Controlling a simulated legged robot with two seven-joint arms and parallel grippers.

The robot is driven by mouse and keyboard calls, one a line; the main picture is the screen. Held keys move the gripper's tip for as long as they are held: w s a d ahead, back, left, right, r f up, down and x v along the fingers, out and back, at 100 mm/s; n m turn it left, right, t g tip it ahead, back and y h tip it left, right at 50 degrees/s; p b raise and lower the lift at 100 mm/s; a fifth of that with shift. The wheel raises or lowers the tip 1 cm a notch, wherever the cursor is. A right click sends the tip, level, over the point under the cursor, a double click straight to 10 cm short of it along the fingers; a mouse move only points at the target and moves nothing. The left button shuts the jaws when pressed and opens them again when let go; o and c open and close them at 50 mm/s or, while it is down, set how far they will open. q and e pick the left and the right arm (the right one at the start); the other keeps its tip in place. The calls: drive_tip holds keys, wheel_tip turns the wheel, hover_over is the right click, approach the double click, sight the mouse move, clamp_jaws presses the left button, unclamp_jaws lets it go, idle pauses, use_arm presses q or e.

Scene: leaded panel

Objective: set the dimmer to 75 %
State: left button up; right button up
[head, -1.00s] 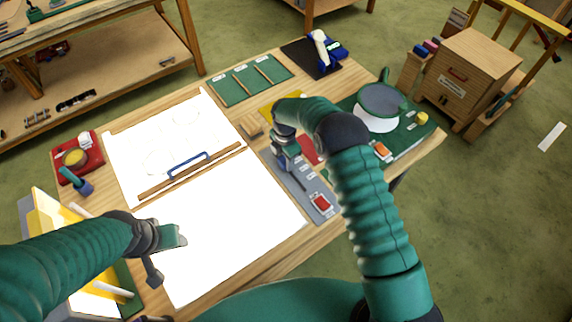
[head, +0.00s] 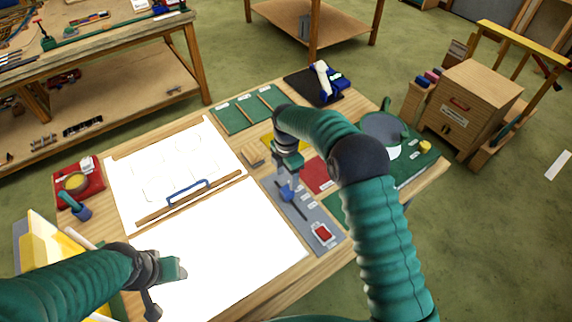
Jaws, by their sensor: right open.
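The dimmer appears to be the grey panel (head: 305,213) on the right part of the table, with a dark slot along it and small white labels beside the slot. A blue slider knob (head: 287,193) stands toward the far end of the slot. A red switch (head: 322,233) is at the near end. My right gripper (head: 288,172) points down just above and beyond the blue knob, open; I cannot tell whether its fingers touch the knob. My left gripper (head: 172,283) is over the white lower sheet, away from the dimmer; its jaw opening is unclear.
A light board (head: 240,245) fills the middle. Red (head: 318,174) and yellow mats lie beside the dimmer. A green mat carries a round grey-topped device (head: 384,128), partly behind my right arm. A blue-and-white tool (head: 325,82) stands at the back.

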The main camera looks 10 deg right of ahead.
sight(286, 189)
wheel_tip(286, 189, up, 9)
drive_tip(key=shift+a+f+b, duration=0.15)
drive_tip(key=shift+a+b, duration=0.15)
drive_tip(key=shift+b, duration=0.15)
drive_tip(key=shift+d, duration=0.2)
drive_tip(key=s+d+f+m+t, duration=0.1)
drive_tip(key=s+f+m, duration=0.1)
drive_tip(key=s+m, duration=0.5)
drive_tip(key=s+d+f+m+b, duration=0.1)
drive_tip(key=s+d+m, duration=0.1)
drive_tip(key=s+m, duration=0.5)
drive_tip(key=s+d+f+m+t+b, duration=0.1)
drive_tip(key=s+f+m, duration=0.1)
drive_tip(key=s+m, duration=0.6)
drive_tip(key=s, duration=0.4)
drive_tip(key=shift+s+d+f+t, duration=0.15)
drive_tip(key=shift+d+f+t, duration=0.15)
drive_tip(key=shift+d, duration=0.05)
drive_tip(key=shift+a, duration=0.1)
